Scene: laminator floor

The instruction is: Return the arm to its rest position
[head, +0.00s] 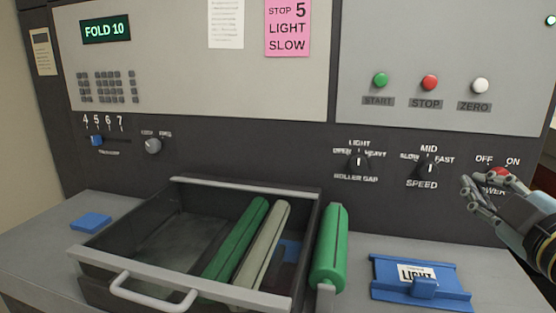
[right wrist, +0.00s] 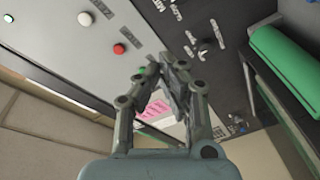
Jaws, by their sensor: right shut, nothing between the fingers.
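My right gripper (head: 480,184) is at the right edge of the head view, in front of the dark control strip by the red-topped power switch (head: 499,172). It partly covers the switch and its label; I cannot tell whether it touches the panel. In the right wrist view its fingers (right wrist: 165,64) are closed together with nothing held. The right forearm runs out of the head view at the right. My left gripper is not in view.
An open drawer (head: 180,277) holds a green roller (head: 236,238) and a beige roller (head: 262,243). Another green roller (head: 329,247) stands right of it. A blue block labelled LIGHT (head: 387,287) lies on the right ledge, a small blue piece (head: 91,222) on the left. Knobs (head: 429,170) protrude from the panel.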

